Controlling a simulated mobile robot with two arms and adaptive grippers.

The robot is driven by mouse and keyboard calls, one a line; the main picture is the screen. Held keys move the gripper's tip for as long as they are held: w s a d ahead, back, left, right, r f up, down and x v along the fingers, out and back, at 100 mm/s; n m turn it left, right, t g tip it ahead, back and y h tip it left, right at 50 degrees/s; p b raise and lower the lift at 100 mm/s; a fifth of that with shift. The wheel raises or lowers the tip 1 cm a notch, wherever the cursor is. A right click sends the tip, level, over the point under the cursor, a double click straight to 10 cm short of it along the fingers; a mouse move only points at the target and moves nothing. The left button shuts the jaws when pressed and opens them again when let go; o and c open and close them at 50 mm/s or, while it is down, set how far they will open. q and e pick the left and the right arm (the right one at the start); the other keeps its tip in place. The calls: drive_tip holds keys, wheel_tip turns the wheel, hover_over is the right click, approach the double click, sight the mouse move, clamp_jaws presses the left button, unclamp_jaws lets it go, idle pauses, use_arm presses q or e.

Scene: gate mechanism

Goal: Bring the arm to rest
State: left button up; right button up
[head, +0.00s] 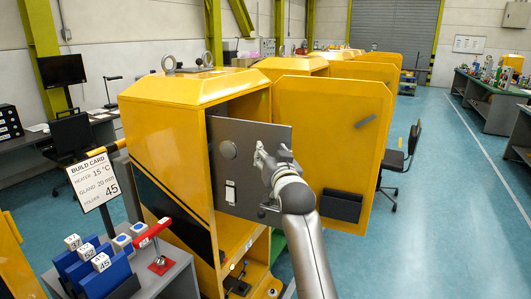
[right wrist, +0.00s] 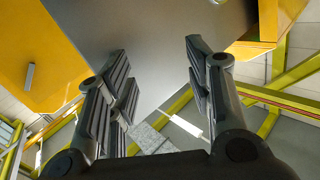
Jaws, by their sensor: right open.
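My right arm (head: 310,245) reaches up from the bottom of the head view toward the open yellow cabinet. Its gripper (head: 265,155) is in front of the right part of the grey panel (head: 222,180), which carries a round disc and a white switch. In the right wrist view the gripper (right wrist: 156,75) has its two fingers wide apart with nothing between them. A grey surface lies beyond the fingertips; I cannot tell whether they touch it. My left gripper is not in view.
The yellow cabinet (head: 165,115) has its door (head: 330,125) swung open to the right, close beside my arm. A bench with a red-handled tool (head: 152,232), blue blocks (head: 105,275) and a build card (head: 95,180) stands at left. Blue floor (head: 430,215) is clear at right.

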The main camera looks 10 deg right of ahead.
drive_tip(key=s+d+f+g, duration=0.25)
drive_tip(key=s+f, duration=0.35)
drive_tip(key=f, duration=0.3)
drive_tip(key=s+d+f+g+h, duration=0.1)
drive_tip(key=s+d+f+g, duration=0.15)
drive_tip(key=s+f, duration=0.5)
drive_tip(key=s+d+f+g, duration=0.25)
drive_tip(key=s+f, duration=0.25)
drive_tip(key=f, duration=0.6)
drive_tip(key=s+d+f+n+g, duration=0.1)
drive_tip(key=s+f+g, duration=0.15)
drive_tip(key=s, duration=0.75)
drive_tip(key=s+d+f+n+g, duration=0.15)
drive_tip(key=s+f, duration=0.25)
drive_tip(key=s, duration=0.7)
drive_tip(key=s+d+f+n+g, duration=0.1)
drive_tip(key=s+f+g, duration=0.25)
drive_tip(key=s, duration=0.65)
drive_tip(key=s+f+b, duration=0.1)
drive_tip(key=s+f, duration=0.1)
drive_tip(key=f, duration=1.3)
drive_tip(key=s+f+b, duration=0.1)
drive_tip(key=s+f, duration=0.1)
drive_tip(key=f, duration=1.3)
drive_tip(key=s+d+f+g+b, duration=0.1)
drive_tip(key=s+d+f+g, duration=0.1)
drive_tip(key=s+f, duration=1.3)
drive_tip(key=shift+s+d+f+h, duration=0.2)
drive_tip(key=shift+d+f+h, duration=0.15)
drive_tip(key=shift+d, duration=0.2)
